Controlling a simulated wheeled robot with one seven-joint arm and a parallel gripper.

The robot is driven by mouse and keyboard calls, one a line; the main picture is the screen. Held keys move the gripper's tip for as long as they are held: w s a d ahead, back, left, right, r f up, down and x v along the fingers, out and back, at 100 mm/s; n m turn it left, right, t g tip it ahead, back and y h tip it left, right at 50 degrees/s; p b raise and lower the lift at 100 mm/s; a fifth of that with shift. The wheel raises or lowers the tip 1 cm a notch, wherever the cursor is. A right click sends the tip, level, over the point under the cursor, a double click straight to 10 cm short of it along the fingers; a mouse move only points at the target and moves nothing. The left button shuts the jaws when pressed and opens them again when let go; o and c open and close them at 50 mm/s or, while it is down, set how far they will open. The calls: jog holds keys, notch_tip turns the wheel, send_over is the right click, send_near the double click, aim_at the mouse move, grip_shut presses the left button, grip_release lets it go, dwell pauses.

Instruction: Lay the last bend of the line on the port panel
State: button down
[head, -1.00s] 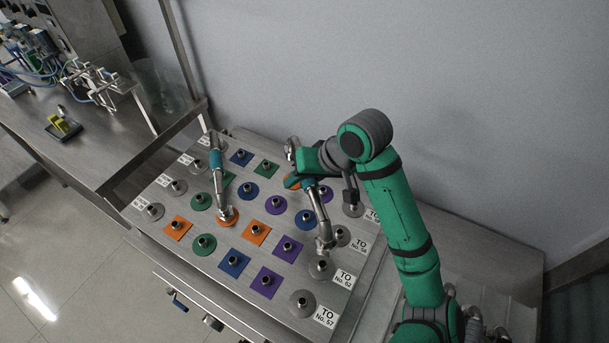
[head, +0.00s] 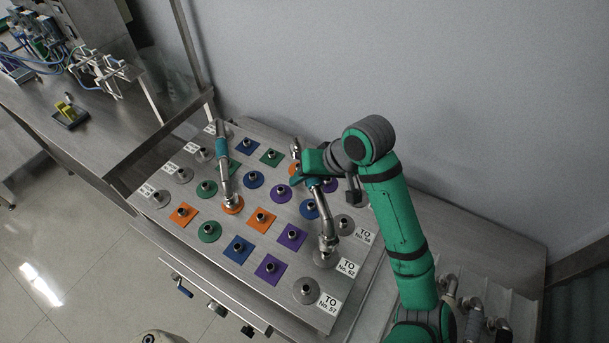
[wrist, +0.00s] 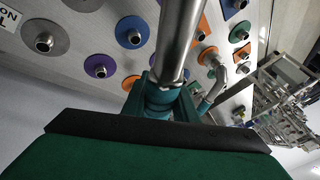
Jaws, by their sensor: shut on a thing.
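The port panel (head: 217,247) is a tilted steel plate with rows of coloured round and square ports and bare grey ports at both sides. A laid steel bend (head: 222,160) with a teal sleeve runs from a grey port at the far left to a round orange port. My gripper (head: 313,180) is shut on the teal sleeve of another steel bend (head: 325,218), over the panel's right part. Its near end is at the port marked TO No. 62 (head: 324,257); I cannot tell whether it touches. The wrist view shows the held bend's tube (wrist: 178,40) large; its ends are out of sight.
A label TO No. 57 (head: 327,302) is beside an empty grey port at the near right corner. A steel bench (head: 95,125) with tubing gear and a small yellow item (head: 66,110) stands at the left. A grey wall (head: 400,60) rises behind.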

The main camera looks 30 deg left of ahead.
jog(key=shift+f, duration=1.4)
jog(key=shift+f, duration=0.4)
jog(key=shift+f, duration=1.65)
jog(key=shift+f, duration=0.25)
jog(key=c, duration=1.3)
grip_release()
jog(key=shift+c, duration=0.2)
jog(key=shift+d, duration=0.1)
jog(key=v, duration=1)
jog(key=shift+r, duration=0.35)
